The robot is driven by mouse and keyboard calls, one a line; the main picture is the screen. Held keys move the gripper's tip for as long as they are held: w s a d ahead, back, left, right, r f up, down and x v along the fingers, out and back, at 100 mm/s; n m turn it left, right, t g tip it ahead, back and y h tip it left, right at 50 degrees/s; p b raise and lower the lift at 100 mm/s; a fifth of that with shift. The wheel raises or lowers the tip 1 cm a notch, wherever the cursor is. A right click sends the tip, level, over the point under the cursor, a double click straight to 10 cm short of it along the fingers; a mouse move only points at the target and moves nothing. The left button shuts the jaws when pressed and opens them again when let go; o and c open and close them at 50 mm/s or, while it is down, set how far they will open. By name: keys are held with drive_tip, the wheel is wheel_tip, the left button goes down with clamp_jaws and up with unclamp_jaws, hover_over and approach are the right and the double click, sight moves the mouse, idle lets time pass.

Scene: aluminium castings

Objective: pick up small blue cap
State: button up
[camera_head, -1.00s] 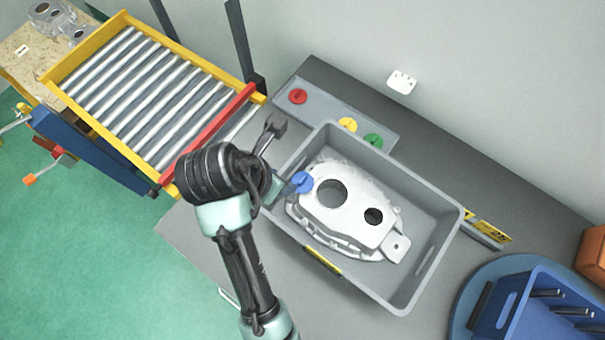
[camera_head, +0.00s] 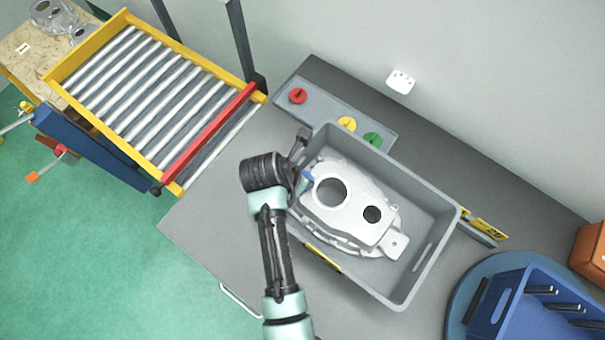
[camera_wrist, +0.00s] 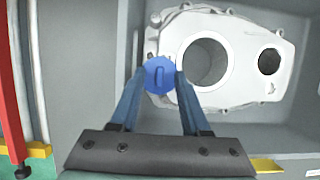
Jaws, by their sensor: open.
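The small blue cap (camera_wrist: 160,75) sits on the left end of the grey casting (camera_wrist: 225,55) in the wrist view. In the head view, a bit of the blue cap (camera_head: 308,177) shows beside my wrist, and the rest is hidden behind it. My gripper (camera_wrist: 160,72) is open, with its two blue fingers on either side of the cap. I cannot tell whether the fingers touch it. In the head view the fingers are hidden behind my wrist. The casting (camera_head: 352,222) lies in a grey bin (camera_head: 436,245).
A grey strip (camera_head: 325,106) behind the bin holds red (camera_head: 298,96), yellow (camera_head: 347,125) and green (camera_head: 373,139) caps. A roller conveyor (camera_head: 150,95) stands at the left. A blue crate (camera_head: 540,305) is at the lower right. The table's left front is clear.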

drive_tip(key=shift+f, duration=0.2)
clamp_jaws()
idle(0.4)
